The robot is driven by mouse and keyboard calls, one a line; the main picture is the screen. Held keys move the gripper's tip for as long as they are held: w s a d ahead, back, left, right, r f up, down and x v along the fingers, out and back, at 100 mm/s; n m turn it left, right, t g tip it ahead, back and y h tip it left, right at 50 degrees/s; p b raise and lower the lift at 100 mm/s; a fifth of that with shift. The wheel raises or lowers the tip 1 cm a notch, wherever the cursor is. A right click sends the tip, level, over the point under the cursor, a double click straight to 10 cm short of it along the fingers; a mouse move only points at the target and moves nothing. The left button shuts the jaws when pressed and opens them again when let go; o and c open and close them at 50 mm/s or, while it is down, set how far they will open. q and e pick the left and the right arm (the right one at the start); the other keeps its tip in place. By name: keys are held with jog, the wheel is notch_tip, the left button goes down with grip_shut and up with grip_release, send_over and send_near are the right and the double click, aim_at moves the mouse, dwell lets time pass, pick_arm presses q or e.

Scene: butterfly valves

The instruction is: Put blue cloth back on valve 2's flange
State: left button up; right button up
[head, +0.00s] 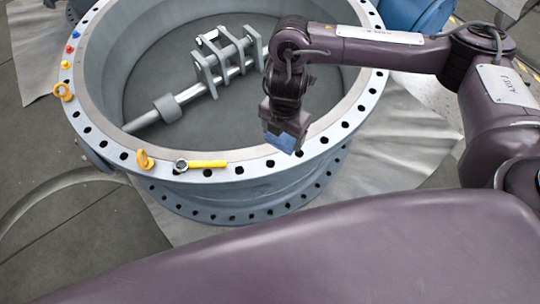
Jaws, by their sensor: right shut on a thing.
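The large grey valve ring lies flat, and its flange (110,153) with bolt holes runs around the top. I see no number on it. The blue cloth (280,142) is in my right gripper (285,130), at the near right part of the flange. The gripper is shut on the cloth and hides part of it. I cannot tell whether the cloth touches the flange. My left gripper is not in view.
A yellow-handled tool (208,164) lies on the near flange. Yellow eye bolts (145,160) and small coloured pieces (70,48) sit along its left side. A shaft with brackets (215,75) is inside the ring. Another blue valve (415,14) stands behind.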

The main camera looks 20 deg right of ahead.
jog(key=w+r+n, duration=0.1)
jog(key=n, duration=0.2)
jog(key=w+n, duration=0.1)
jog(key=n, duration=0.2)
jog(key=w+a+r+n, duration=0.1)
jog(key=n, duration=0.3)
jog(key=shift+a+r, duration=0.1)
jog(key=shift+r, duration=0.2)
jog(key=n, duration=0.2)
jog(key=w+r+n, duration=0.1)
jog(key=n, duration=0.1)
jog(key=shift+a, duration=0.2)
jog(key=shift+f, duration=0.25)
jog(key=shift+n, duration=0.3)
notch_tip(320, 180, down, 16)
jog(key=b, duration=0.5)
jog(key=shift+r, duration=0.1)
notch_tip(320, 180, down, 3)
jog(key=shift+s+f+b, duration=0.1)
jog(key=shift+f+b, duration=0.05)
jog(key=shift+b, duration=0.75)
jog(key=shift+f, duration=0.25)
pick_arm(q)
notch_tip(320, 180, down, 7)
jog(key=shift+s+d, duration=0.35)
